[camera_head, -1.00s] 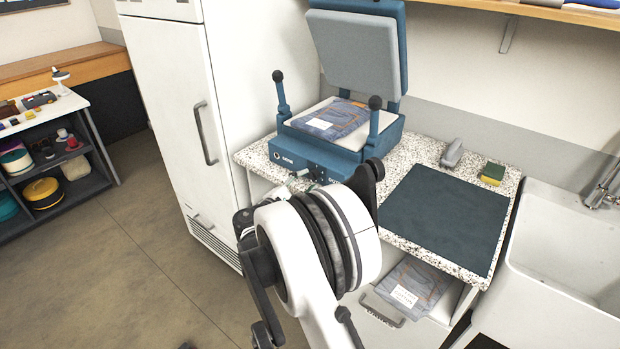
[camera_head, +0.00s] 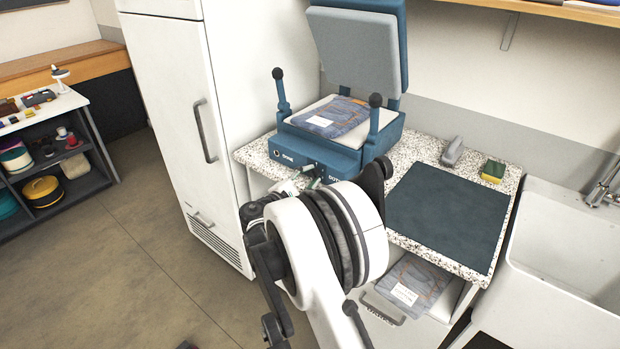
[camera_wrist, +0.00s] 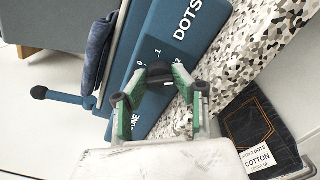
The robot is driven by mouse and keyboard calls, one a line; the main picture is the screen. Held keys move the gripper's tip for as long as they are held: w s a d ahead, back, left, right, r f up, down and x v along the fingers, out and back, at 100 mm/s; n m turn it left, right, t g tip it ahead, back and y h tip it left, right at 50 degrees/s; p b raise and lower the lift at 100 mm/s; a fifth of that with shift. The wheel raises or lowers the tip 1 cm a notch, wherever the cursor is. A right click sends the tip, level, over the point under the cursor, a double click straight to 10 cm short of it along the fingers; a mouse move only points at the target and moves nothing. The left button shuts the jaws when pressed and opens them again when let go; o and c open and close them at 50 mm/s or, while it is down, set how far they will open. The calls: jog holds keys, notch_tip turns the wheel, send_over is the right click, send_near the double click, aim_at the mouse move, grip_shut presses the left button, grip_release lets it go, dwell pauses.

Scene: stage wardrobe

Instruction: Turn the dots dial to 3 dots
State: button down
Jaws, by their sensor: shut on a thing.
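The dots dial (camera_wrist: 157,74) is a dark knob on the blue front of the heat press, beside the word DOTS and with small numbers 0, 1 and 2 readable around it in the wrist view. Any other number is hidden by my gripper. My gripper (camera_wrist: 154,84) is shut on the knob, with a green-padded finger on each side. A small light mark shows at the knob's edge, but which number it points at cannot be told. In the head view the press (camera_head: 318,153) stands open on the speckled counter, and my wrist mostly hides the dial.
Folded jeans with a white label (camera_head: 331,117) lie on the press's lower plate. A dark mat (camera_head: 448,215), a grey object (camera_head: 453,152) and a sponge (camera_head: 493,171) lie to the right, before the sink (camera_head: 565,255).

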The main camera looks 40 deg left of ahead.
jog(key=shift+m+b, duration=0.45)
jog(key=shift+m, duration=0.05)
jog(key=c, duration=1.7)
grip_release()
jog(key=shift+o, duration=0.2)
jog(key=s, duration=1.2)
